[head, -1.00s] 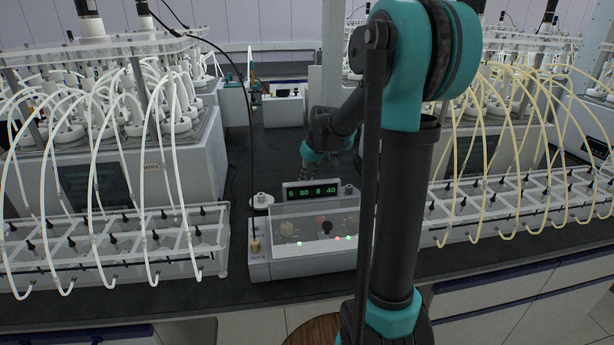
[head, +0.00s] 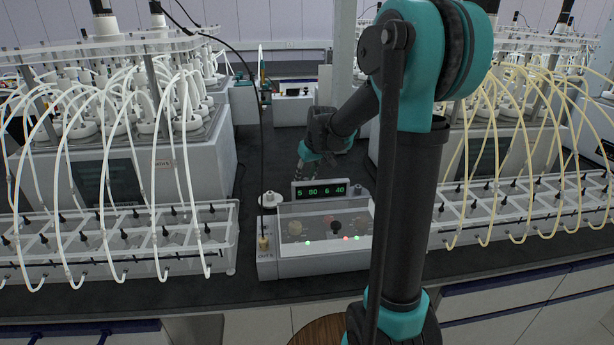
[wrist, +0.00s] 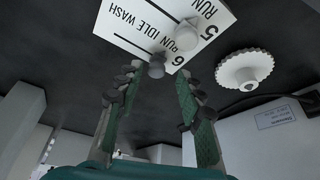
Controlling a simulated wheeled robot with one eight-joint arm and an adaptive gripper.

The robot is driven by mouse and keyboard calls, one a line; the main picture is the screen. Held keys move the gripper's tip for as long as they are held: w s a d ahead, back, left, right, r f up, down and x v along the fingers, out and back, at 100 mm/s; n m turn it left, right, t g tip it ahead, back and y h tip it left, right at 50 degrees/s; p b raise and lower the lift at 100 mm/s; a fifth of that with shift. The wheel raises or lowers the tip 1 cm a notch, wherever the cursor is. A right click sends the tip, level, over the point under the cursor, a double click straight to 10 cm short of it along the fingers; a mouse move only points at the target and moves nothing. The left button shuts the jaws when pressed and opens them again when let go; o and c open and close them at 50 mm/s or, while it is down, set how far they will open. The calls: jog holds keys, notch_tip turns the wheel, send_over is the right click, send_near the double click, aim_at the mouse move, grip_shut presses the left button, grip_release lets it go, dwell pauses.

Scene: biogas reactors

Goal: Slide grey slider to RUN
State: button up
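In the wrist view a white label plate (wrist: 135,22) reads RUN IDLE WASH, with the numbers 5 and 6. A grey round knob, the grey slider (wrist: 156,68), stands by the plate's lower edge near the 6. A paler knob (wrist: 187,37) stands beside it on the plate. The grey slider's exact position against the words is hard to tell. My gripper (wrist: 157,84) is open, its green-padded fingers on either side of the grey slider in the picture, apparently not touching it. In the head view my gripper (head: 304,160) points down behind the control box, and the plate is hidden.
The control box (head: 285,267) with a green digital display (head: 320,191) stands in front of my gripper. Tube racks (head: 130,255) flank it on both sides. In the wrist view a white ridged wheel (wrist: 243,70) and a white labelled box (wrist: 265,140) lie to the right.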

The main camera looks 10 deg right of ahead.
jog(key=v, duration=1.2)
dwell(0.3)
